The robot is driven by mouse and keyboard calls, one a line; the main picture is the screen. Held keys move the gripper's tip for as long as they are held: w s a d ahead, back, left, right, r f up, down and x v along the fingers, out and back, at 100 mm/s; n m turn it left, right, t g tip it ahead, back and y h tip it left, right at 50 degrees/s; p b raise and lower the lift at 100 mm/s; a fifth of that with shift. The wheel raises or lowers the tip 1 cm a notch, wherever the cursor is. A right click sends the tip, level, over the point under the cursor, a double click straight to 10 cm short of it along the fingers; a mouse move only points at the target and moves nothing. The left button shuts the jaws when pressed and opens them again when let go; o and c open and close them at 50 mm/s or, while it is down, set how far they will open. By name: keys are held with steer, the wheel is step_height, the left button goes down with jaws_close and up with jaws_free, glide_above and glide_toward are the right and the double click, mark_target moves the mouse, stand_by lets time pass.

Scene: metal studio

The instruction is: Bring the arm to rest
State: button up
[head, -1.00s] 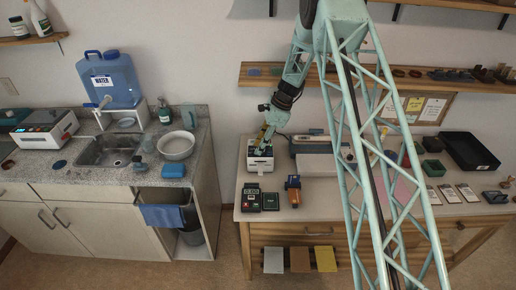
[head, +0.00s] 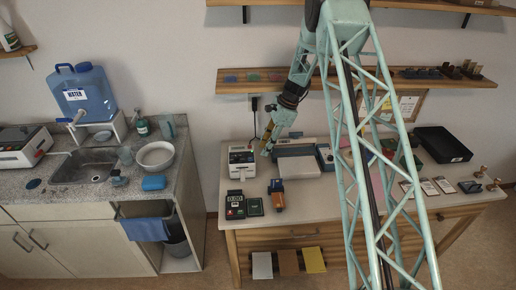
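My gripper (head: 268,146) hangs above the left part of the workbench (head: 315,222), tilted down and to the left. It is near the right edge of a white device (head: 242,160) and clear of its top. The yellow and dark fingers are small here, and I cannot tell whether they are open or shut. I see no object held in them. My teal lattice arm crosses the picture and hides part of the bench.
A grey flat-topped device (head: 298,166), a black device with a display (head: 235,205) and an orange-and-dark tool (head: 277,194) are near the gripper. A wooden shelf (head: 300,85) runs above. A black tray (head: 443,144) lies at the right.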

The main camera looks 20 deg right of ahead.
steer(key=shift+s+d, duration=0.1)
steer(key=shift+d, duration=0.3)
stand_by(0.4)
steer(key=s+a+r+n+b, duration=0.1)
steer(key=s+a+r+n, duration=0.15)
steer(key=r, duration=0.35)
steer(key=s+a+r+n+h+b, duration=0.1)
steer(key=s+r, duration=0.2)
steer(key=r, duration=0.4)
steer(key=s+a+r+n, duration=0.1)
steer(key=s+a+r, duration=0.15)
steer(key=r, duration=0.35)
steer(key=s+a+r+n+t+h+b, duration=0.1)
steer(key=s+a+r+n+b, duration=0.35)
steer(key=s+r, duration=1.1)
steer(key=s+a+r+n+h, duration=0.1)
steer(key=s+a+r+n, duration=0.15)
steer(key=s, duration=0.75)
steer(key=s+a+r+n+h, duration=0.15)
steer(key=s+n, duration=0.25)
steer(key=s, duration=0.6)
steer(key=s+f+n+t+b, duration=0.2)
steer(key=s+f+n+b, duration=0.1)
steer(key=s, duration=1.6)
steer(key=shift+f+n, duration=0.25)
steer(key=shift+n, duration=0.4)
